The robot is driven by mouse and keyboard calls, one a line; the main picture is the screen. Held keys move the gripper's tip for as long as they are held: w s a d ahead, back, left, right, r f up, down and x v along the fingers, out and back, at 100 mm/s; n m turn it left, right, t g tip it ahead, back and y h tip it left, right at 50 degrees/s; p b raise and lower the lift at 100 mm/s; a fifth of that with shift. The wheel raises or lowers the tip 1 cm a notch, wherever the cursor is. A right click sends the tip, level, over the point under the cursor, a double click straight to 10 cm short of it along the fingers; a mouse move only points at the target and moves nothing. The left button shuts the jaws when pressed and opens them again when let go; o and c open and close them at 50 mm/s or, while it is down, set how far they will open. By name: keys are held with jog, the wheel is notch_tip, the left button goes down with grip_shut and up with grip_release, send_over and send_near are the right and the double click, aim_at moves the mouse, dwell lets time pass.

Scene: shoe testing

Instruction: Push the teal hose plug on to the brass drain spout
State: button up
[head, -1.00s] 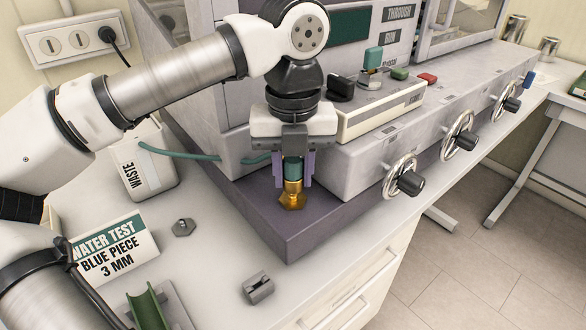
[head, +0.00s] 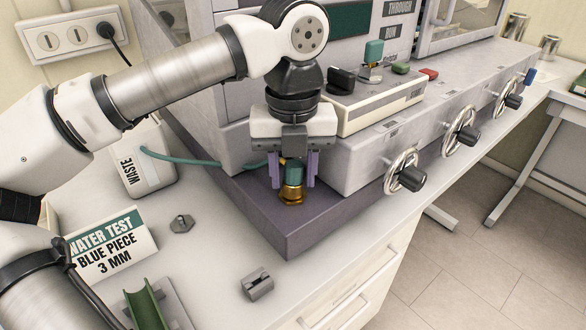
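The teal hose plug (head: 294,172) is upright between my gripper's two purple fingers. Its lower end meets the brass drain spout (head: 291,194), which stands on the dark purple-grey ledge at the foot of the machine. The plug and spout look in line, with no gap visible between them. How far the plug sits over the spout is not clear. My gripper (head: 293,182) points down around the plug. Its fingers are apart, with a narrow space visible on each side of the plug, so it looks open. The plug's top is hidden by the gripper body.
A teal hose (head: 180,158) runs from the white WASTE container (head: 140,165) towards the gripper. The machine's front with handwheels (head: 402,172) is close on the right. A hex nut (head: 181,224), a grey block (head: 257,284) and the WATER TEST sign (head: 112,245) stand on the counter.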

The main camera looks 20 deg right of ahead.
aim_at(293, 166)
jog(key=shift+o, duration=1.4)
notch_tip(293, 166, up, 14)
jog(key=shift+s+f, duration=0.1)
jog(key=shift+f, duration=0.05)
